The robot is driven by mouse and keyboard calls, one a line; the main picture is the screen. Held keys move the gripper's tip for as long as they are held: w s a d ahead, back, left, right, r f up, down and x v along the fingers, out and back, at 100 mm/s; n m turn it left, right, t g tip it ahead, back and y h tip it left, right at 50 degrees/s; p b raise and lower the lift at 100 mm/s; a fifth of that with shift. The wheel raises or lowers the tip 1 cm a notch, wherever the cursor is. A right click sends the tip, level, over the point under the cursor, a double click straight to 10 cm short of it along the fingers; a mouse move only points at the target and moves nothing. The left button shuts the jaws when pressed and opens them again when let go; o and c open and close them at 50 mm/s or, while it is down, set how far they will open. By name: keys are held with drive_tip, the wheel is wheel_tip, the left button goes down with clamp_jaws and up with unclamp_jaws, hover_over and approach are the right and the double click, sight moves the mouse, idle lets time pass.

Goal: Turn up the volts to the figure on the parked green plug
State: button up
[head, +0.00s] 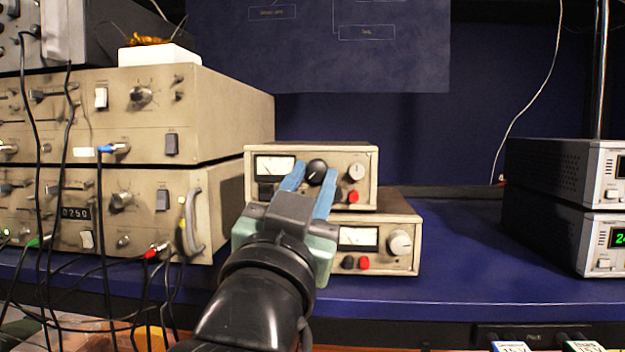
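A small beige power supply (262,203) sits on top of a similar one, with a meter (275,164), a black knob (317,167), a pale knob (356,171) and a red terminal. My gripper (315,170) has its two blue fingers apart at the upper unit's front. The tips lie on either side of the black knob; whether they touch it I cannot tell. The meter reading is too small to read. At the bottom right edge are two cut-off white labels, one with blue below (510,346) and one with green (584,346); the green one's figure is not legible.
The lower supply (408,262) stands on the blue bench (470,270). Large beige instruments (225,110) with hanging black cables fill the left. A green plug (38,241) sits there. Grey units (560,205) with green digits stand at right. The bench between is clear.

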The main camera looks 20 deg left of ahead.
clamp_jaws()
drive_tip(key=shift+m+b, duration=0.3)
drive_tip(key=shift+m, duration=0.1)
